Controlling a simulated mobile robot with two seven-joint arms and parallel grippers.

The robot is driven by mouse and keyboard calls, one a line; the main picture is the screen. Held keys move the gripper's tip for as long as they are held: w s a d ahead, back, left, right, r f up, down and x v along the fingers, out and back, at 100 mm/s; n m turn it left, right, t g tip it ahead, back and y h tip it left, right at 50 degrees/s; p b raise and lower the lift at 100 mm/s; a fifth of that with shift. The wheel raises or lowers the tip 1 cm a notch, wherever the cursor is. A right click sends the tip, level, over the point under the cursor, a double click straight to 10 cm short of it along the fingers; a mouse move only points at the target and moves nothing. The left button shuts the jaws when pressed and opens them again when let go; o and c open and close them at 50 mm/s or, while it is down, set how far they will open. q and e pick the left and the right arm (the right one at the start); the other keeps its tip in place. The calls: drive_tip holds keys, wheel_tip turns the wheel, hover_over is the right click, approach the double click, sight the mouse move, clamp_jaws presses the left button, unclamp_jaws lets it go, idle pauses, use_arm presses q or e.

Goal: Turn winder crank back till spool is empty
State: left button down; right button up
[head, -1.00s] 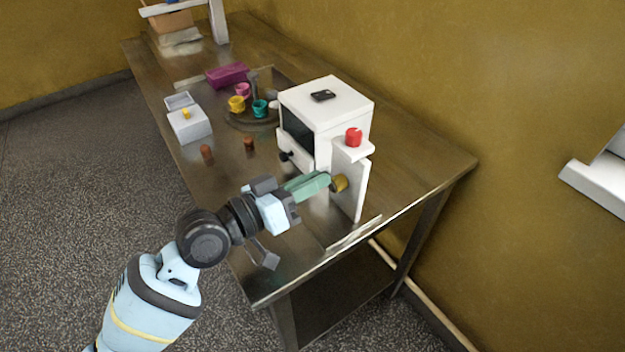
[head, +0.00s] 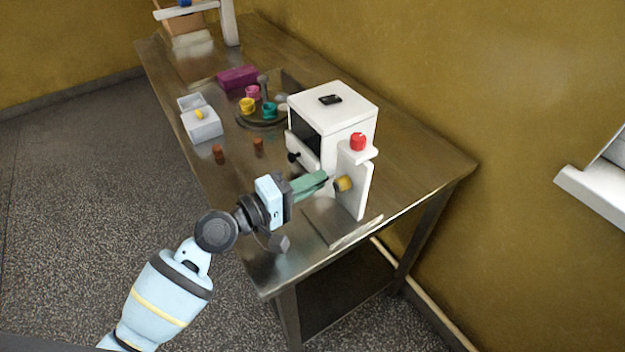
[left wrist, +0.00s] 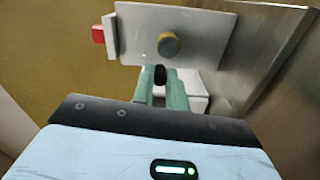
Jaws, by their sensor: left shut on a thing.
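The winder is a white upright plate (head: 356,196) with a red knob (head: 358,142) on its top shelf and a yellow-brown round hub (head: 343,184) on its face. The plate (left wrist: 205,38), red knob (left wrist: 98,34) and hub (left wrist: 168,44) also show in the left wrist view. My left gripper (head: 323,179) is in front of the plate, its green fingers just left of the hub. In the left wrist view its fingers (left wrist: 161,78) are shut on a small black piece (left wrist: 160,74), seemingly the crank's handle. The crank arm and any winding on the spool cannot be made out. My right gripper is out of view.
A white box-shaped machine (head: 338,105) with a black-knobbed front stands right behind the winder. Coloured cups on a round tray (head: 252,121), a white box (head: 204,126) and two brown pieces stand farther back. The metal table (head: 420,160) is bare at right.

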use_arm(q)
drive_tip(key=n, duration=0.2)
drive_tip(key=f+n+p, duration=0.1)
drive_tip(key=n, duration=0.2)
drive_tip(key=shift+n, duration=0.3)
drive_tip(key=shift+f+n+p, duration=0.2)
drive_tip(key=shift+n+p, duration=0.05)
drive_tip(key=shift+n, duration=0.45)
drive_tip(key=shift+f+n+p, duration=0.2)
drive_tip(key=shift+n, duration=0.5)
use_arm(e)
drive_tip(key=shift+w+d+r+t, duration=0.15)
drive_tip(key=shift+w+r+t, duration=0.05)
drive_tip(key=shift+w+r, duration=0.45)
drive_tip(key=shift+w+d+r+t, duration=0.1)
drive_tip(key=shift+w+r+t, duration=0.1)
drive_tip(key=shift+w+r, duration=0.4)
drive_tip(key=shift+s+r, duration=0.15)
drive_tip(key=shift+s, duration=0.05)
use_arm(q)
drive_tip(key=c, duration=1.4)
unclamp_jaws()
drive_tip(key=shift+f, duration=0.1)
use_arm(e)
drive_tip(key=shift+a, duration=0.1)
